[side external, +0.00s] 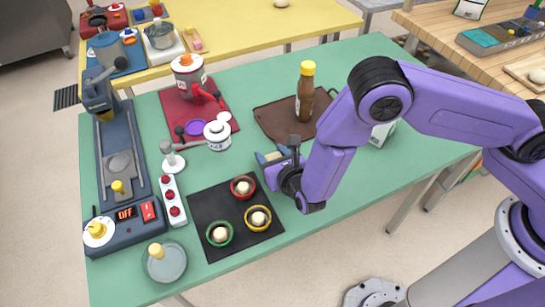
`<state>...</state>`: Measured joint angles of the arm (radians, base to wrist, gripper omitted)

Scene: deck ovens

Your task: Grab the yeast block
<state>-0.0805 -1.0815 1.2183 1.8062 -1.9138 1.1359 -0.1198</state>
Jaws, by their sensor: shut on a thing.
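My gripper (280,164) is low over the green table, between the black mat and the brown tray. Its jaws are shut on a small blue and tan piece (268,158), which looks like the yeast block. The arm and gripper body hide much of it, and I cannot tell whether it touches the table.
The black mat (207,200) carries dough balls in red, green and yellow rings. A brown bottle (305,95) stands on the brown tray (272,123).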

